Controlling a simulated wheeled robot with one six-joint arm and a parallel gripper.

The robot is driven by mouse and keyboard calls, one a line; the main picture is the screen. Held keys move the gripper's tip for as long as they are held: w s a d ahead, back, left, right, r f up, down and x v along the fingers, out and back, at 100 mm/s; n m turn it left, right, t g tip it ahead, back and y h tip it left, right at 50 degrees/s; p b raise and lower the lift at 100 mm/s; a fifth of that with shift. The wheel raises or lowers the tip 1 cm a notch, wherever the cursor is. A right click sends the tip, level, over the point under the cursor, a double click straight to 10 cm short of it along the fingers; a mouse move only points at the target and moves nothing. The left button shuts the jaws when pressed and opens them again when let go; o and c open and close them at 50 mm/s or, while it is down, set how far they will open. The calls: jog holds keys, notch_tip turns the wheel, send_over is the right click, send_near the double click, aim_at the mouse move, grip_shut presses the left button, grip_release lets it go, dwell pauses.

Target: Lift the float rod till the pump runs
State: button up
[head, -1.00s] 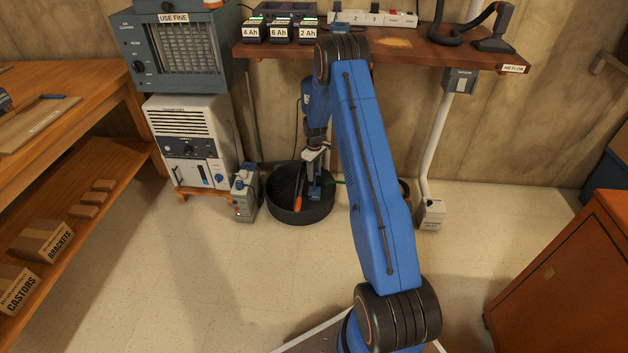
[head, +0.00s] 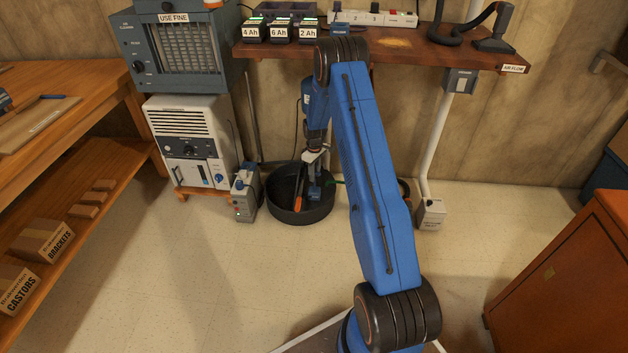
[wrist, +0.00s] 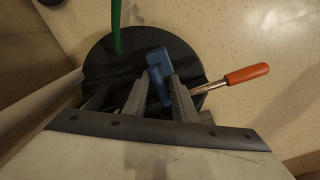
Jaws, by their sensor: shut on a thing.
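The float rod is a thin metal rod (wrist: 211,87) with an orange end (wrist: 247,74). In the head view its orange end (head: 298,203) hangs low inside the black tub (head: 303,214), and the rod leans up toward my gripper (head: 316,160). A green hose (wrist: 116,25) runs over the tub's rim.
A grey unit (head: 243,198) stands just left of the tub, beside the white dehumidifier (head: 188,140). The wooden bench top (head: 430,45) overhangs the tub. A white pipe (head: 437,130) drops to a floor box (head: 431,214) at the right. The floor in front is clear.

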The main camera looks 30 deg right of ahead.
jog(key=shift+r, duration=1.6)
dwell(1.1)
jog(key=o, duration=0.6)
jog(key=shift+o, duration=0.2)
jog(key=shift+r, duration=3.5)
